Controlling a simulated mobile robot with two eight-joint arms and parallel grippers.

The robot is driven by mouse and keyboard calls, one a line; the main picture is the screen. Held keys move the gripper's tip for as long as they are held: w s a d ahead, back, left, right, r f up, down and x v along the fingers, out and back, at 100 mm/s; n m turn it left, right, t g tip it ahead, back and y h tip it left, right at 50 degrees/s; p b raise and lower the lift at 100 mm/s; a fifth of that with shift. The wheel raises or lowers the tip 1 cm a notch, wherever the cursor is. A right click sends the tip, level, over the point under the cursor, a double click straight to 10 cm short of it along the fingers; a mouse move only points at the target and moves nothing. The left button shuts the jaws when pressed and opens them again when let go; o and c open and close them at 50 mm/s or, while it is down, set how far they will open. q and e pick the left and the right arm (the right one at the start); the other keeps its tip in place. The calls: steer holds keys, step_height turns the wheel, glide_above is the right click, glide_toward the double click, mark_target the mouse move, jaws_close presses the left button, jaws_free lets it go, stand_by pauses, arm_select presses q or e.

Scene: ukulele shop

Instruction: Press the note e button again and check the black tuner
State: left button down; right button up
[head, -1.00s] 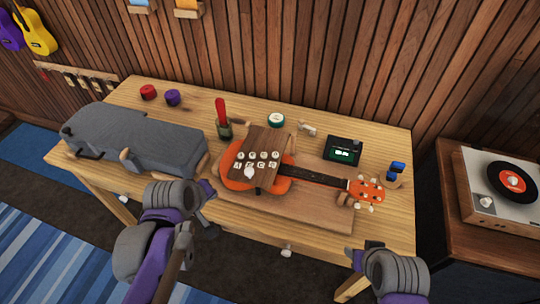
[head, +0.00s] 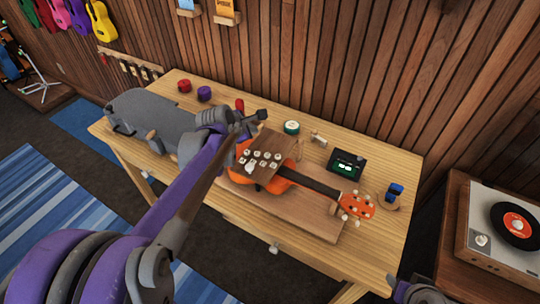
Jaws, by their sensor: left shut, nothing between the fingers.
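The orange ukulele (head: 280,178) lies on a wooden board on the table. A brown wooden panel (head: 272,145) with two rows of white note buttons (head: 264,160) sits over its body. The letters are too small to read, so I cannot tell which is e. The black tuner (head: 346,165) stands behind the neck with a lit green display, its reading unclear. My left gripper (head: 260,116) is shut and empty, above and behind the panel's left edge, apart from the buttons. My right gripper (head: 398,285) is partly cut off at the bottom right; its fingers are unclear.
A grey case (head: 150,112) fills the table's left. Red (head: 184,86) and purple (head: 204,93) round items, a green-and-white roll (head: 291,127) and a blue item (head: 395,190) stand around. A record player (head: 505,225) is at right. The table's front right is clear.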

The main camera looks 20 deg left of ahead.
arm_select(q)
steer(key=shift+w+r+n, duration=0.1)
steer(key=shift+w+n, duration=0.3)
steer(key=shift+w, duration=0.05)
arm_select(e)
steer(key=shift+d+r, duration=0.15)
steer(key=shift+d, duration=0.15)
arm_select(q)
steer(key=shift+a, duration=0.15)
arm_select(e)
steer(key=shift+a, duration=0.1)
arm_select(q)
steer(key=b, duration=0.4)
glide_above(257, 154)
steer(key=s, duration=0.1)
steer(key=f, duration=0.7)
steer(key=shift+a+f, duration=0.25)
steer(key=shift+f, duration=0.15)
steer(key=shift+f+b, duration=0.3)
steer(key=shift+f, duration=0.25)
arm_select(e)
steer(key=s+f, duration=0.3)
steer(key=f, duration=0.3)
steer(key=shift+f+g, duration=0.4)
arm_select(q)
steer(key=shift+w, duration=0.15)
steer(key=shift+f, duration=0.1)
arm_select(e)
steer(key=shift+s+f, duration=0.1)
